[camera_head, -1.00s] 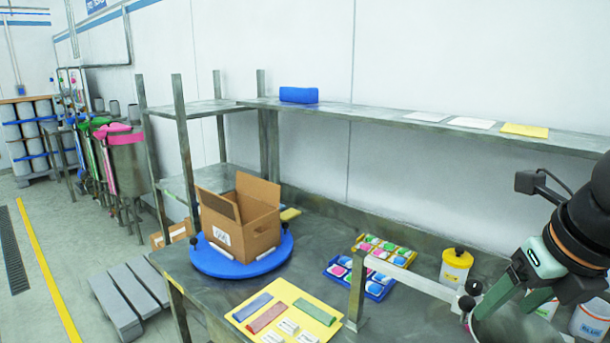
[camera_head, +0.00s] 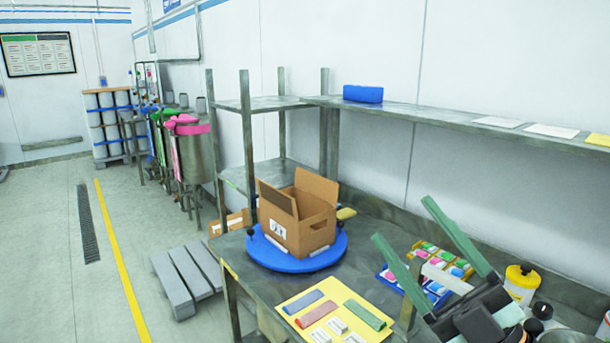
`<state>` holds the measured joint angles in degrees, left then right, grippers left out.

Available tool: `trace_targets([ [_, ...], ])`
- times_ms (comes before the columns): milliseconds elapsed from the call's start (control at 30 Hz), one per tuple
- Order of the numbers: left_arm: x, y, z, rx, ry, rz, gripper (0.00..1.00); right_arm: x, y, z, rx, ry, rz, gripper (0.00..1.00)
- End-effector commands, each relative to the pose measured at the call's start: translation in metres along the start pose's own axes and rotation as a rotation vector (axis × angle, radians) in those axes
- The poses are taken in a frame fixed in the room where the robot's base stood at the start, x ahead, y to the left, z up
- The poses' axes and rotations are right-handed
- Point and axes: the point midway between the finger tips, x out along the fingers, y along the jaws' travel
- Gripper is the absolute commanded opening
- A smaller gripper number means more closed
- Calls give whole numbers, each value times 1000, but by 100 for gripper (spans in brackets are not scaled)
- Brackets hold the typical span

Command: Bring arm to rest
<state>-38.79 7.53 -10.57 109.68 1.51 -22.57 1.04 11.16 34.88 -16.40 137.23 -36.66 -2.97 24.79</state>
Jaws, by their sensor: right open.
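My right gripper (camera_head: 402,220) is at the lower right, its two long green fingers pointing up and to the left. The fingers are spread wide apart with nothing between them. It is in front of the table and hides part of the trays of coloured pieces (camera_head: 447,262) behind it. An open cardboard box (camera_head: 305,235) stands on the blue round turntable (camera_head: 268,257), left of the gripper and apart from it. My left gripper is not in view.
A yellow mat (camera_head: 293,305) with coloured bars and small white blocks lies at the table's front. A yellow-lidded container (camera_head: 522,283) stands right of the gripper. A metal shelf (camera_head: 440,115) with a blue block (camera_head: 363,94) runs behind. The floor at left is mostly clear.

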Motion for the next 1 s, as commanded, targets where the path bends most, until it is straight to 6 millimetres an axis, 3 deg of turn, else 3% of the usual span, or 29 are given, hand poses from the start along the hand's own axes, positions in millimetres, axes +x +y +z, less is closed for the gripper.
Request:
trace_targets([
  [33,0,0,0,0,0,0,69,-12,-1,28,70,-138,50,71],
  [167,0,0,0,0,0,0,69,-60,-17,100,216,-513,129,71],
  [200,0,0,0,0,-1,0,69,-80,-27,119,260,-634,138,71],
  [300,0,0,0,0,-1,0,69,-140,-60,156,364,-931,131,71],
  [400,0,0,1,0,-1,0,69,-204,-99,172,462,-1206,85,71],
  [500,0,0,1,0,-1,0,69,-261,-135,171,546,-1437,14,71],
  [600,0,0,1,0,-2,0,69,-305,-162,160,613,-1609,-57,71],
  [800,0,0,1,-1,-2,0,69,-367,-201,126,721,-1852,-196,71],
  [1000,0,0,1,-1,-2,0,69,-414,-228,84,820,-2042,-340,71],
])
